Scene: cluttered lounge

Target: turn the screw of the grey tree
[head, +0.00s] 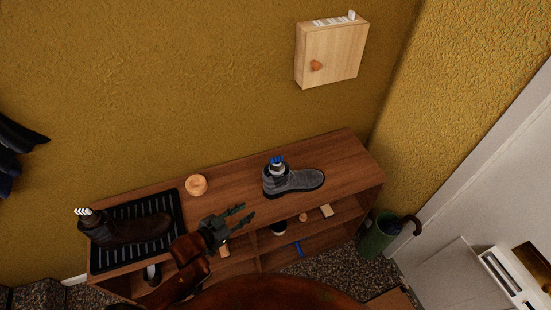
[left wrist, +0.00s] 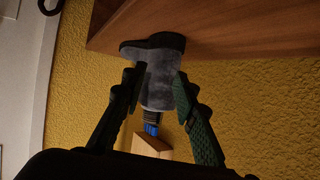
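The grey ankle shoe (head: 297,180) stands on the right part of the shelf top, toe to the right. A grey shoe tree (head: 277,169) with a blue screw end (head: 277,159) sticks up from its opening. My left gripper (head: 247,212) is open and empty, to the lower left of the shoe and apart from it. In the left wrist view the scene is upside down; the grey shoe (left wrist: 157,88) shows beyond and between the open fingers (left wrist: 158,75), with the blue screw end (left wrist: 151,129) below it. My right gripper is not in view.
The wooden shelf (head: 235,172) also bears a small round wooden bowl (head: 196,185) and a black ribbed tray (head: 180,222) with a brown shoe (head: 140,228) holding a white-ended tree. A wall cabinet (head: 330,52) hangs above. A green bin (head: 375,237) stands at right.

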